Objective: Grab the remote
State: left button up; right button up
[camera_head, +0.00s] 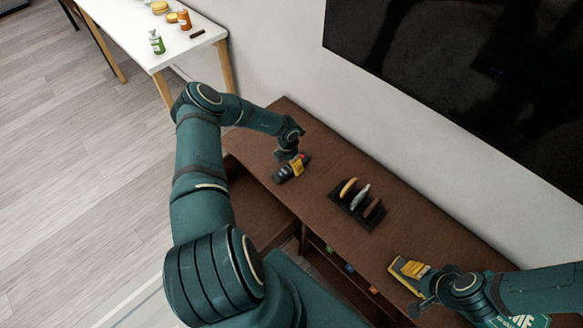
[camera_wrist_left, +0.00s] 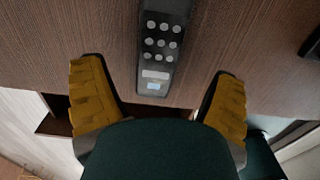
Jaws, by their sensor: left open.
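The remote (camera_wrist_left: 160,45) is dark grey with rows of round light buttons. In the left wrist view it lies on the brown wooden top, centred between my left fingers and reaching out of the top of the picture. My left gripper (camera_wrist_left: 159,77) is open, its yellow pads spread apart on both sides of the remote with gaps. In the head view my left gripper (camera_head: 290,171) is low over the cabinet's left part; I cannot tell the remote apart from it there. My right gripper (camera_head: 407,272) is over the cabinet's front right; its opening is unclear.
A black rack (camera_head: 345,212) with several upright slim items stands mid-cabinet (camera_head: 330,160), right of my left gripper. A large dark screen (camera_head: 470,80) hangs on the wall behind. A white table (camera_head: 140,40) with bottles and food stands at the upper left. Wooden floor is clear at left.

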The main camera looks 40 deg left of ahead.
aim_at(288, 168)
pick_arm(q)
jog(key=shift+w+f, duration=0.15)
jog(key=shift+f, duration=1.8)
jog(key=shift+a, duration=0.1)
jog(key=c, duration=1.3)
